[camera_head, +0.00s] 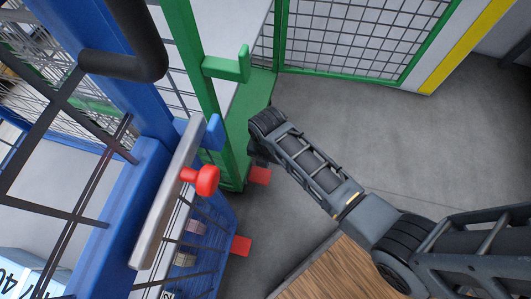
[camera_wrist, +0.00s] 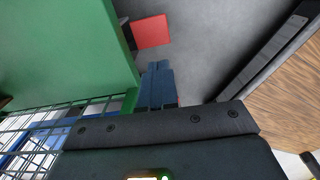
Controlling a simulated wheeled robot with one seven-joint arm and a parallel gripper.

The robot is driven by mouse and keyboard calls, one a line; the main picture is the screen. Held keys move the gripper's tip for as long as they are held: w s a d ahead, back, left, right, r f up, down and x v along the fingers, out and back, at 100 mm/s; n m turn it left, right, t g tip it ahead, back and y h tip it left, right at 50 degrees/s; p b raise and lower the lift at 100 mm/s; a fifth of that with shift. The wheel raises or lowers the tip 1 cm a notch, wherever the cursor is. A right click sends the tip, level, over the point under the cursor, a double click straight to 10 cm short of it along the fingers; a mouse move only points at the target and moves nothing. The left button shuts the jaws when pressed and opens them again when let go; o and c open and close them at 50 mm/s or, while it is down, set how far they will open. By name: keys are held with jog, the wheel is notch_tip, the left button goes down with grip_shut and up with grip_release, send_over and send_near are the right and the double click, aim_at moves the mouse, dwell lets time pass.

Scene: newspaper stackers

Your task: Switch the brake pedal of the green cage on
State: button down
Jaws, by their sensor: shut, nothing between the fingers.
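The green cage (camera_head: 226,125) stands at the upper middle of the head view. Its red brake pedal (camera_head: 260,175) sticks out low at its base, just above the floor. In the wrist view a red pedal plate (camera_wrist: 151,31) shows beside the large green panel (camera_wrist: 70,45). My gripper (camera_wrist: 158,66) is shut and empty, with its blue fingers pointing toward the floor area just below that plate in the picture. A gap shows between fingertips and plate. In the head view my wrist hides the fingers. I cannot tell the pedal's switch position.
A blue cage (camera_head: 150,200) with a red knob (camera_head: 205,180) and its own red pedal (camera_head: 241,245) stands close on the left. A wooden board (camera_head: 340,275) lies at the bottom. Grey floor (camera_head: 370,130) is open to the right, with a yellow stripe (camera_head: 470,45) beyond.

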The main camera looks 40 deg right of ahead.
aim_at(266, 177)
jog(key=shift+w+d, duration=0.2)
jog(key=shift+w, duration=0.05)
jog(key=shift+f, duration=0.1)
notch_tip(266, 177, down, 14)
jog(key=b, duration=0.7)
jog(key=shift+b, duration=0.3)
